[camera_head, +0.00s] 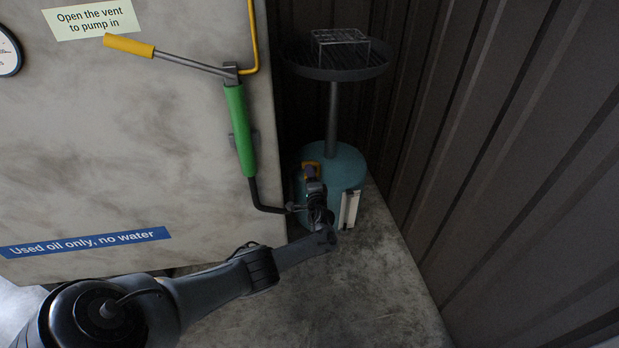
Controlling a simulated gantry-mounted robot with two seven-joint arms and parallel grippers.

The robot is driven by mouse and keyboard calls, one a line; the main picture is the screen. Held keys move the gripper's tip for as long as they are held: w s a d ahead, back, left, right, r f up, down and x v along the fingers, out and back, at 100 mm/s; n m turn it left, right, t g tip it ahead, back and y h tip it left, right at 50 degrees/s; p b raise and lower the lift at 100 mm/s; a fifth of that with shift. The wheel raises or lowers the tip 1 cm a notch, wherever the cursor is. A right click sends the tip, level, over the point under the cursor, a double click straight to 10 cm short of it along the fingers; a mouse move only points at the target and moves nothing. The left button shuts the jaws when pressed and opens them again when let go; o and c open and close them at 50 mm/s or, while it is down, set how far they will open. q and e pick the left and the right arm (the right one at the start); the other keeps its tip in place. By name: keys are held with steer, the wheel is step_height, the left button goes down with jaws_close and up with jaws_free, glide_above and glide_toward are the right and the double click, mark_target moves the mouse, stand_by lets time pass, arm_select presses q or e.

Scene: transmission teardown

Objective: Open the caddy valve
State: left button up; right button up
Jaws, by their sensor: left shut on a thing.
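The caddy (348,167) is a teal rounded tank standing on the floor in the corner, with a post rising to a wide dark pan (333,68). A small yellow part (312,165), which looks like the valve handle, shows on its front left side. My left gripper (311,173) reaches up to this yellow part and is shut on it. The fingers are small and dark here, and they and my wrist hide part of the valve and the tank's front. My right gripper is not in view.
A large pale tank wall (130,170) stands at the left, with a green hand pump (240,130) and its yellow-gripped lever (130,45). A black pipe (262,203) runs from the pump toward the caddy. A corrugated dark wall (510,130) closes the right. The floor (370,290) in front is clear.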

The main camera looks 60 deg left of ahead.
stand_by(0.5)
arm_select(q)
steer(key=o, duration=1)
steer(key=p+v, duration=0.6)
steer(key=v, duration=0.5)
steer(key=shift+p, duration=0.4)
steer(key=shift+f, duration=0.1)
steer(key=shift+a, duration=0.1)
